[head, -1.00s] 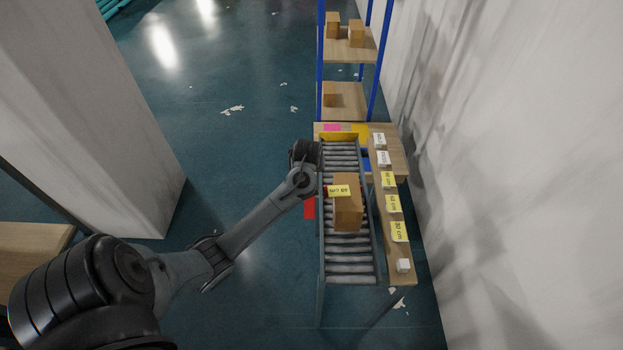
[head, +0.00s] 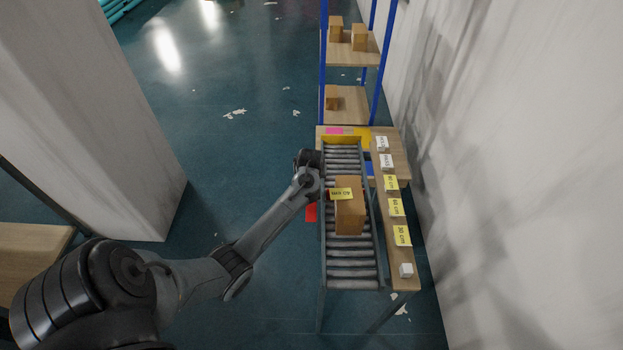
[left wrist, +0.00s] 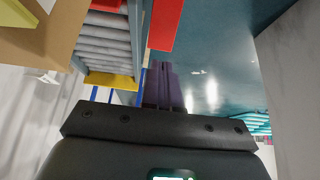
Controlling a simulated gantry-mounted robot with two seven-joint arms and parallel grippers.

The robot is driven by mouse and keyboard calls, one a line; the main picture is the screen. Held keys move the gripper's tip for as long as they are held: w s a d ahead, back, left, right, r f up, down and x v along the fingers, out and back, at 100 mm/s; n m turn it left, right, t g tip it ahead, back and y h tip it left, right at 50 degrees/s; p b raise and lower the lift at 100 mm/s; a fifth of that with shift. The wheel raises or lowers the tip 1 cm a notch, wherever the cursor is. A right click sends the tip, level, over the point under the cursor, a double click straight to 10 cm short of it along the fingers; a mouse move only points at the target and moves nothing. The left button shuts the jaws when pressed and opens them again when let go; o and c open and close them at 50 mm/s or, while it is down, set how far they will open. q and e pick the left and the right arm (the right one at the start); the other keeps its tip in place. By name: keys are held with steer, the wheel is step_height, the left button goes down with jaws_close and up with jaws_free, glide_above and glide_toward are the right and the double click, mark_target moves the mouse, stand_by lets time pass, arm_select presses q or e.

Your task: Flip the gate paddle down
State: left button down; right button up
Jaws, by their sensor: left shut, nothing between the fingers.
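A red flat panel (head: 312,212) sticks out at the left side of the roller conveyor (head: 352,270), beside the box. A yellow plate (head: 341,140) lies across the conveyor's far end. I cannot tell for sure which of these is the gate paddle. In the left wrist view the red panel (left wrist: 165,22) is at the top and the yellow plate (left wrist: 108,81) at the left. My left gripper (left wrist: 162,68) is shut and empty, below the red panel in that picture and apart from it. In the head view its fingers are hidden behind my wrist. My right gripper is not in view.
A cardboard box (head: 349,207) with a yellow label (head: 341,194) sits on the rollers. A wooden side board (head: 402,278) with several labels and a small white cube (head: 406,270) runs along the right. A blue-post shelf (head: 349,60) stands behind. Open floor lies left.

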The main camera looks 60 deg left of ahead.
arm_select(q)
steer(key=shift+b+x, duration=0.5)
steer(key=shift+x, duration=2.6)
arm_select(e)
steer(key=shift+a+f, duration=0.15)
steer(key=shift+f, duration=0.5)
arm_select(q)
steer(key=shift+a+f, duration=0.1)
steer(key=shift+a, duration=0.05)
